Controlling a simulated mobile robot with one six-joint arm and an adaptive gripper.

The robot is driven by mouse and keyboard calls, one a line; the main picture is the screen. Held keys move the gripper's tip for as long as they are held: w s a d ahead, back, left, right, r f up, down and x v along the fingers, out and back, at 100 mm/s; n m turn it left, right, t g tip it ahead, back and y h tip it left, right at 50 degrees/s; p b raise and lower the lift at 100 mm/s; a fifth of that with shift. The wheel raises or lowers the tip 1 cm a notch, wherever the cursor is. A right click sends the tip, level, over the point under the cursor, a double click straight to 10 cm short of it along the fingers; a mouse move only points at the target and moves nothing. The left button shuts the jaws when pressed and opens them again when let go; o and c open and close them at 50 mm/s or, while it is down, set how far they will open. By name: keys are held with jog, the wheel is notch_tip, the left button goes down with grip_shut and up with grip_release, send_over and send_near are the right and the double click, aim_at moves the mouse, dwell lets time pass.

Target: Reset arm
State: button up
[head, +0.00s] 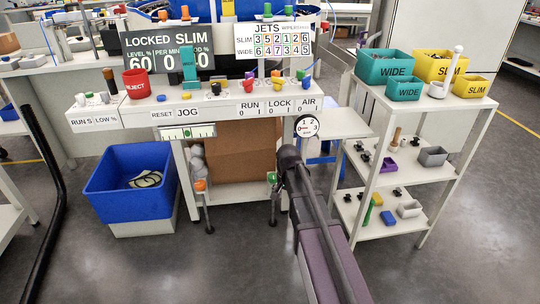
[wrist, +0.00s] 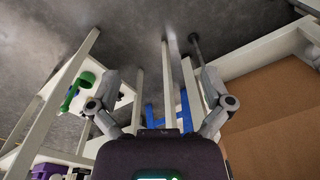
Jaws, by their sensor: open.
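My gripper (wrist: 160,75) shows in the wrist view with its two grey fingers spread wide apart. Nothing is held between them; floor, pale legs and a blue part show behind the gap. In the head view my dark arm reaches up from the bottom edge to a spot in front of the workbench (head: 240,118), right of the brown panel (head: 240,150). The gripper's fingers cannot be made out there. In the wrist view a green curved part (wrist: 78,90) appears near the left finger; contact cannot be told.
A shelf cart (head: 430,178) stands right of my arm, with teal and yellow bins labelled WIDE and SLIM (head: 440,66) on top. A blue bin (head: 130,180) stands at left. A round gauge (head: 307,126) is just above my arm's end.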

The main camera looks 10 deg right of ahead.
jog(key=s+r+n+p, duration=0.2)
jog(key=s+n, duration=0.1)
jog(key=s, duration=0.5)
jog(key=s+r+n+p, duration=0.3)
jog(key=s, duration=0.5)
notch_tip(320, 180, up, 38)
jog(key=p, duration=3.7)
jog(key=shift+f+p, duration=0.2)
jog(key=shift+p, duration=0.15)
jog(key=shift+w+d, duration=0.1)
jog(key=c, duration=0.5)
jog(key=shift+c, duration=0.5)
